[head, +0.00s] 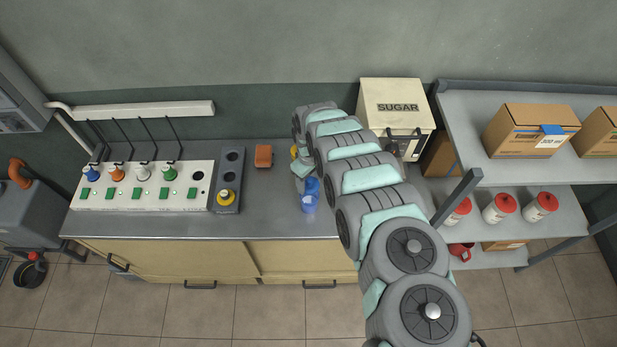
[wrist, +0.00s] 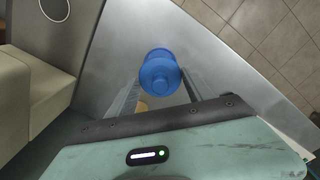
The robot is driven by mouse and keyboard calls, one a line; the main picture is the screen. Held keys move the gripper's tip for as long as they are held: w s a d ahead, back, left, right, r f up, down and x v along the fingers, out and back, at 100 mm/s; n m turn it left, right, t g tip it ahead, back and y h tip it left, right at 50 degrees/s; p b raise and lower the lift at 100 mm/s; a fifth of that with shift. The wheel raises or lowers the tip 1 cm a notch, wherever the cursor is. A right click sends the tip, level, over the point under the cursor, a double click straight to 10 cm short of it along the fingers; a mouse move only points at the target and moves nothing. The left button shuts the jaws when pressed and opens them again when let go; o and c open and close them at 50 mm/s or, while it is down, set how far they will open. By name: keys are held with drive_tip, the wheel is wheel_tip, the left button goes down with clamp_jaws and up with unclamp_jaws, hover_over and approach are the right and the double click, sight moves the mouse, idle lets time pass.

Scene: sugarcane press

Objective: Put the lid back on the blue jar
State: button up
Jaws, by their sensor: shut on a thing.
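My gripper (wrist: 161,82) is shut on a blue, round piece that appears to be the lid (wrist: 160,78), at its fingertips. The blue jar (head: 309,204) stands on the grey counter near its front edge in the head view, just in front of my gripper (head: 308,184). In the wrist view more blue, likely the jar, shows just beyond the held piece. The two overlap in both views, so I cannot tell whether they touch. My arm hides part of the counter behind and right of the jar.
A yellow item (head: 293,152) shows partly behind my gripper. An orange block (head: 263,156) lies on the counter (head: 270,205) to the left. A sugar box (head: 396,108) stands at the back right.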

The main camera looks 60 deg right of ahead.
wheel_tip(320, 180, down, 5)
drive_tip(key=b, duration=0.3)
drive_tip(key=shift+a+b, duration=0.1)
drive_tip(key=shift+b, duration=0.2)
drive_tip(key=shift+f, duration=0.3)
drive_tip(key=shift+f, duration=0.2)
idle(2.2)
drive_tip(key=o, duration=1.7)
drive_tip(key=shift+r, duration=0.1)
drive_tip(key=shift+r+p, duration=2.8)
drive_tip(key=shift+r, duration=0.7)
